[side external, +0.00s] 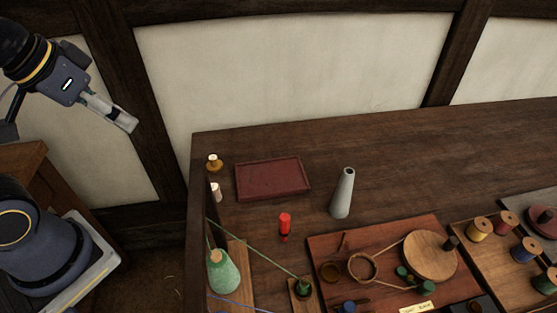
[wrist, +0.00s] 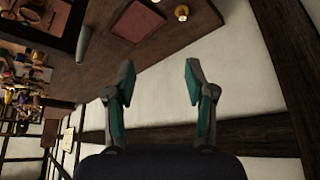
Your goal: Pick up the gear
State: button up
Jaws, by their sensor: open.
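I cannot make out a clearly toothed gear in either view. Small round parts lie on a reddish-brown board (side external: 322,243) in the side view: a brown ring (side external: 362,267), a large wooden disc (side external: 430,255) with a dark peg, and small green pieces (side external: 403,272). Any of these could be the gear; I cannot tell. My gripper (side external: 124,122) is high at the upper left, off the table's left end and far from the board. In the wrist view my gripper (wrist: 158,78) has its two fingers wide apart with nothing between them.
A grey tapered bottle (side external: 343,193) stands behind the board. A dark red tray (side external: 272,180), a red bottle (side external: 285,226) and a green cone spool (side external: 223,273) with taut cord are at left. Several thread spools (side external: 480,230) sit right. The table's back middle is clear.

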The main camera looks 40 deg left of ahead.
jog(key=n+g, duration=0.4)
jog(key=n, duration=0.2)
send_over(213, 157)
notch_tip(213, 157, down, 11)
jog(key=shift+n+g, duration=0.3)
jog(key=shift+g, duration=0.5)
jog(key=f, duration=1.5)
jog(key=shift+s+a+f, duration=0.25)
jog(key=shift+a+f, duration=0.1)
jog(key=shift+w+d+f, duration=0.1)
jog(key=shift+d+f, duration=0.1)
jog(key=shift+f, duration=1.35)
jog(key=shift+w+d+f, duration=0.1)
jog(key=shift+d+f, duration=0.1)
jog(key=shift+f, duration=1.35)
